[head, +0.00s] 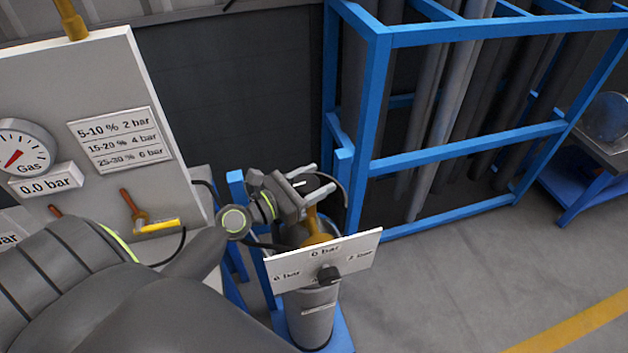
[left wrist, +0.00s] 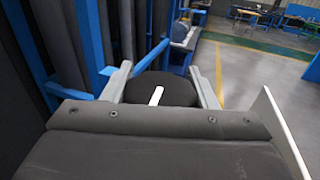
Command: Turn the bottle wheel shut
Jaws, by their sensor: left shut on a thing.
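The grey gas bottle (head: 310,318) stands upright in a blue holder. A brass valve (head: 317,226) sits on top of it. The black bottle wheel (left wrist: 165,88) has a white mark on its face and lies between the two fingers of my left gripper (left wrist: 163,82). In the head view my left gripper (head: 318,178) is over the top of the bottle, shut on the wheel, which it partly hides. The white mark points forward and slightly right in the wrist view. My right gripper is not in view.
A white plate with bar figures (head: 350,258) and a black knob (head: 329,275) stands in front of the valve. The gas panel (head: 115,85) is at left, its display at 0.0 bar. A blue rack (head: 460,150) of pipes stands behind. Floor at right is clear.

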